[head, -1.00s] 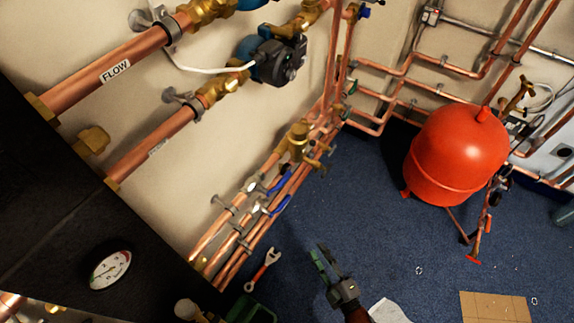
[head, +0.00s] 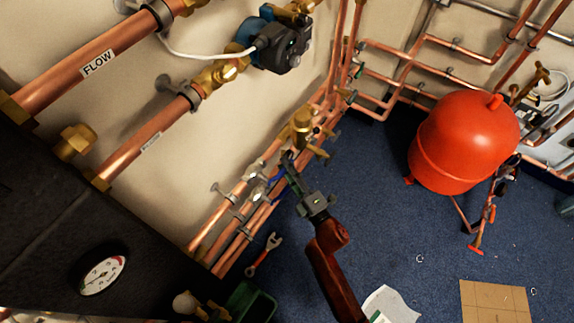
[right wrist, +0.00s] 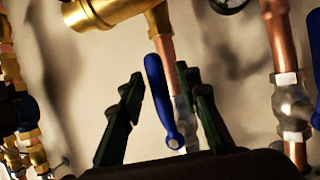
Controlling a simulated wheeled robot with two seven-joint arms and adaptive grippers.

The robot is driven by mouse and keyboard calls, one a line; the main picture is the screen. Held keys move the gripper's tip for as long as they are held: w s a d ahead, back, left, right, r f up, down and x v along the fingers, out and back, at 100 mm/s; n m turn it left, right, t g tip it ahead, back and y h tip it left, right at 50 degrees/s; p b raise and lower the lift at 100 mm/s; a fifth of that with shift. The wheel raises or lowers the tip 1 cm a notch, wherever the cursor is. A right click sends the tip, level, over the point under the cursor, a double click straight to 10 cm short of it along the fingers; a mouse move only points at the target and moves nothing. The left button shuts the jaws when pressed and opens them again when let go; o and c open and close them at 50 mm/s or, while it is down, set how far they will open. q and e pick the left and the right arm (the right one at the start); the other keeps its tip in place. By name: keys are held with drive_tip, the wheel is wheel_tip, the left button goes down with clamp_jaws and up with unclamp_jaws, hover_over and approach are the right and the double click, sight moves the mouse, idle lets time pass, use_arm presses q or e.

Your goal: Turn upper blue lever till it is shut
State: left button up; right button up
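Two small valves with blue levers sit on the copper pipes low on the wall. In the head view the upper blue lever (head: 277,177) is partly covered by my right gripper (head: 288,162), whose fingers reach it from the lower right. In the right wrist view my right gripper (right wrist: 163,83) is open, and a blue lever (right wrist: 157,90), apparently the upper one, stands between its dark fingers with gaps on both sides. Its pivot is at the lower end, and it runs roughly along its pipe. A second blue lever (right wrist: 314,65) shows at the right edge. My left gripper is not in view.
A brass valve (head: 302,128) sits just above the levers. A red tank (head: 463,142) stands to the right. A wrench (head: 264,254), a green box (head: 250,302), paper (head: 388,306) and cardboard (head: 494,301) lie on the blue floor. The dark casing fills the lower left.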

drive_tip(key=shift+w+r, duration=0.1)
drive_tip(key=shift+w, duration=0.05)
drive_tip(key=shift+c, duration=0.3)
clamp_jaws()
idle(0.4)
